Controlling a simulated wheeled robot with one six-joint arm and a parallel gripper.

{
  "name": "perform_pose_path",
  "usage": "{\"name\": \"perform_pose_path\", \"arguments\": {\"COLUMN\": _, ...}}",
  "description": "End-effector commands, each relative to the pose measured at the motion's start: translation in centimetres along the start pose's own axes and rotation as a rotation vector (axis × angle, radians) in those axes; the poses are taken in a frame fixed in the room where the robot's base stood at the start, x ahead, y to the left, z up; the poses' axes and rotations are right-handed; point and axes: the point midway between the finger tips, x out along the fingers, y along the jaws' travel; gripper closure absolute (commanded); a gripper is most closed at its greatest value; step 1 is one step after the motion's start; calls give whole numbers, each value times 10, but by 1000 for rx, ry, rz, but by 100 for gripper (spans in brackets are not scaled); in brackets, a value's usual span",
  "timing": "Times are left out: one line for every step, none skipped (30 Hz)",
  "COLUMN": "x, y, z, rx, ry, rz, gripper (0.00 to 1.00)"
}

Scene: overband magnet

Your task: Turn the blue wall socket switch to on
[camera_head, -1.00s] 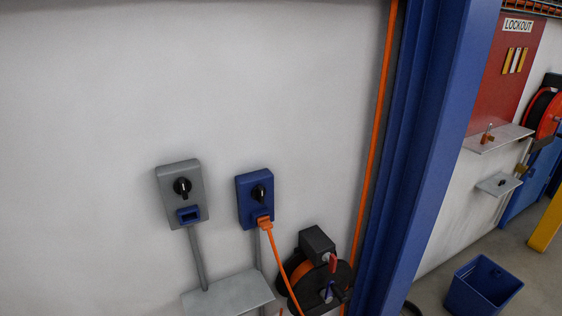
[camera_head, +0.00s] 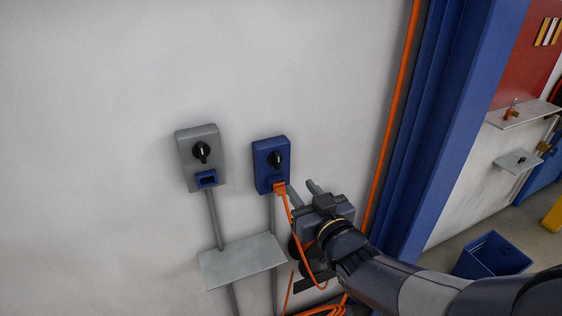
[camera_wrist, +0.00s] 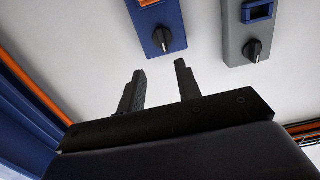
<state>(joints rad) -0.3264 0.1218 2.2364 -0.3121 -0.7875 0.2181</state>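The blue wall socket (camera_head: 271,165) is on the white wall, with a black rotary switch (camera_head: 275,159) on its face and an orange plug (camera_head: 280,187) in its lower end. The switch's grip looks roughly upright; I cannot read its on or off marks. My gripper (camera_head: 302,188) is open and empty, to the lower right of the socket and apart from the switch. In the wrist view, which is upside down, the blue socket (camera_wrist: 150,15) and its switch (camera_wrist: 163,39) show beyond the two spread fingers (camera_wrist: 160,78).
A grey socket (camera_head: 199,172) with its own black switch is left of the blue one. A grey shelf (camera_head: 243,261) is below. An orange cable (camera_head: 294,228) hangs from the plug near my gripper. A blue post (camera_head: 440,130) stands to the right.

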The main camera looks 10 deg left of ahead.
Motion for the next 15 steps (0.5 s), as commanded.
{"name": "perform_pose_path", "arguments": {"x": 2, "y": -3, "z": -2, "rx": 0, "ry": 13, "rz": -10, "gripper": 67}}
{"name": "perform_pose_path", "arguments": {"x": 2, "y": -4, "z": -3, "rx": 0, "ry": 19, "rz": -13, "gripper": 67}}
{"name": "perform_pose_path", "arguments": {"x": 4, "y": -4, "z": -4, "rx": 0, "ry": 24, "rz": -16, "gripper": 67}}
{"name": "perform_pose_path", "arguments": {"x": 5, "y": -4, "z": -5, "rx": 0, "ry": 26, "rz": -17, "gripper": 67}}
{"name": "perform_pose_path", "arguments": {"x": 7, "y": -4, "z": -5, "rx": 0, "ry": 26, "rz": -17, "gripper": 67}}
{"name": "perform_pose_path", "arguments": {"x": 11, "y": -4, "z": -5, "rx": 0, "ry": 26, "rz": -17, "gripper": 67}}
{"name": "perform_pose_path", "arguments": {"x": 14, "y": -4, "z": -5, "rx": 0, "ry": 25, "rz": -16, "gripper": 67}}
{"name": "perform_pose_path", "arguments": {"x": 18, "y": -4, "z": -5, "rx": 1, "ry": 25, "rz": -16, "gripper": 67}}
{"name": "perform_pose_path", "arguments": {"x": 23, "y": -4, "z": -5, "rx": 1, "ry": 24, "rz": -16, "gripper": 67}}
{"name": "perform_pose_path", "arguments": {"x": 28, "y": -5, "z": -5, "rx": 1, "ry": 24, "rz": -17, "gripper": 67}}
{"name": "perform_pose_path", "arguments": {"x": 32, "y": -5, "z": -5, "rx": 1, "ry": 24, "rz": -17, "gripper": 67}}
{"name": "perform_pose_path", "arguments": {"x": 40, "y": -5, "z": -6, "rx": 1, "ry": 23, "rz": -17, "gripper": 67}}
{"name": "perform_pose_path", "arguments": {"x": 45, "y": -5, "z": -6, "rx": 1, "ry": 23, "rz": -16, "gripper": 67}}
{"name": "perform_pose_path", "arguments": {"x": 50, "y": -5, "z": -6, "rx": 1, "ry": 23, "rz": -16, "gripper": 67}}
{"name": "perform_pose_path", "arguments": {"x": 57, "y": -5, "z": -6, "rx": 0, "ry": 23, "rz": -15, "gripper": 67}}
